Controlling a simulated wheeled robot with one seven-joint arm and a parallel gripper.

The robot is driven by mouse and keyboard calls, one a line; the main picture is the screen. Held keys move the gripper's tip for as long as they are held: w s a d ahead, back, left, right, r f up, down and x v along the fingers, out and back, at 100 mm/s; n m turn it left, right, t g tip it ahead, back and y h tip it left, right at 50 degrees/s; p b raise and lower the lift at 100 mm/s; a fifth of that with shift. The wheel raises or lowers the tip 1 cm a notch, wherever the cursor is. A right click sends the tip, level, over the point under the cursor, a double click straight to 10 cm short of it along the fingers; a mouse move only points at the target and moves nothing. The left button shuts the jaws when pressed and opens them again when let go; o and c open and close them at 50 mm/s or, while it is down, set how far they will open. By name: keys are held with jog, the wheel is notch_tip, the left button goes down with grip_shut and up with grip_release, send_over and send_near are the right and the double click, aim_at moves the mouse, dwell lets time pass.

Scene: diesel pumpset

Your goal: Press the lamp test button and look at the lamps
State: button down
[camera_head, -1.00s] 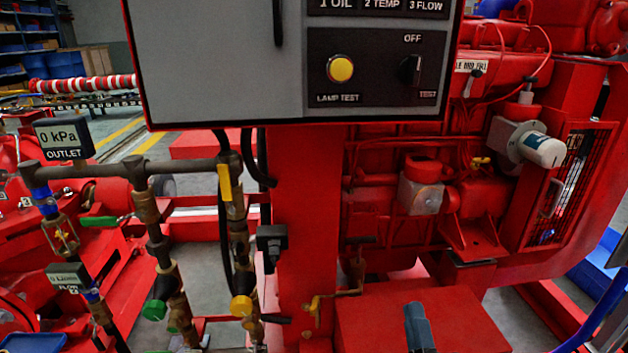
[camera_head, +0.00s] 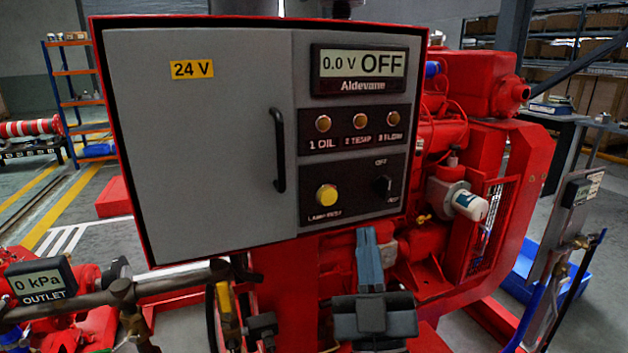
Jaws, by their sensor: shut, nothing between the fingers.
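The grey control panel (camera_head: 200,130) with a red edge fills the middle of the view. Its yellow lamp test button (camera_head: 327,196) sits low on the black plate at the panel's right side. Above it are three small brownish lamps, 1 OIL (camera_head: 323,124), 2 TEMP (camera_head: 360,121) and 3 FLOW (camera_head: 394,118); none looks brightly lit. The display (camera_head: 359,72) reads 0.0 V OFF. My gripper (camera_head: 366,236) is shut and empty, pointing up below the panel's lower edge, to the lower right of the button and apart from it in the picture.
A black rotary switch (camera_head: 382,186) is right of the button, and a black door handle (camera_head: 278,150) is to its left. The red engine (camera_head: 440,150) stands behind on the right. Pipes (camera_head: 170,283) with an OUTLET gauge (camera_head: 40,280) reading 0 kPa run at lower left.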

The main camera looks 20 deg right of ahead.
aim_at(328, 197)
jog(key=shift+a+r, duration=0.1)
jog(key=shift+r, duration=0.15)
jog(key=shift+w+b, duration=0.75)
jog(key=shift+w, duration=3.65)
jog(key=shift+w, duration=0.4)
